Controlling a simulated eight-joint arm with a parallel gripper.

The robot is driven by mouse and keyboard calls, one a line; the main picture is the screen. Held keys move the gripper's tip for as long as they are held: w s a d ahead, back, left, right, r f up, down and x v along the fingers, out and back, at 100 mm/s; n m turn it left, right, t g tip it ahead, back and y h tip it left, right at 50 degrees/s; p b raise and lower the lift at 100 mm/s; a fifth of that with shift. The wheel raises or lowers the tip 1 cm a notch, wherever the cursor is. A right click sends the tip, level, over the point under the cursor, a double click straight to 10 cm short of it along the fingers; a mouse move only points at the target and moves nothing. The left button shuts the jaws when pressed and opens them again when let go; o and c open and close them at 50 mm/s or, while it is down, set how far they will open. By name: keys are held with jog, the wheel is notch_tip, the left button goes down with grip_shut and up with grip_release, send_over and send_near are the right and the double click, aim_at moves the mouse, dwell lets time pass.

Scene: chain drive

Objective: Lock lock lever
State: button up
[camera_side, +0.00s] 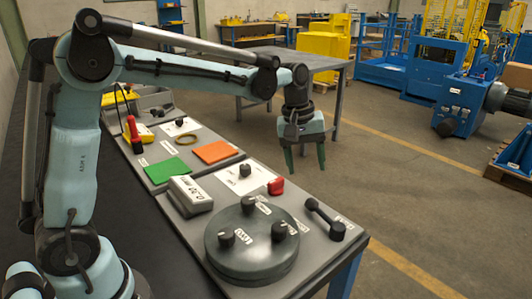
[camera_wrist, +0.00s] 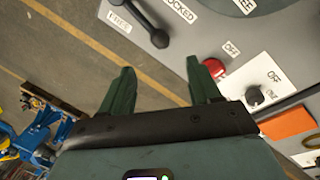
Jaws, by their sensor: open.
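The lock lever (camera_side: 325,218) is a black bar with a rounded end at each end, lying along the right part of the grey panel in the side view. My gripper (camera_side: 306,172) has green fingers pointing down. It is open and empty, above and apart from the lever. In the wrist view the gripper (camera_wrist: 162,70) has nothing between its fingers.
A round dark disc (camera_side: 254,262) with black knobs stands left of the lever. A red button (camera_side: 276,186) and a knob (camera_side: 245,170) on a white plate lie behind.

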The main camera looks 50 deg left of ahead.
aim_at(311, 199)
jog(key=f, duration=0.3)
jog(key=w+d+f, duration=0.1)
jog(key=f, duration=0.7)
jog(key=shift+w+d+f, duration=0.1)
jog(key=shift+w+d, duration=0.15)
grip_shut()
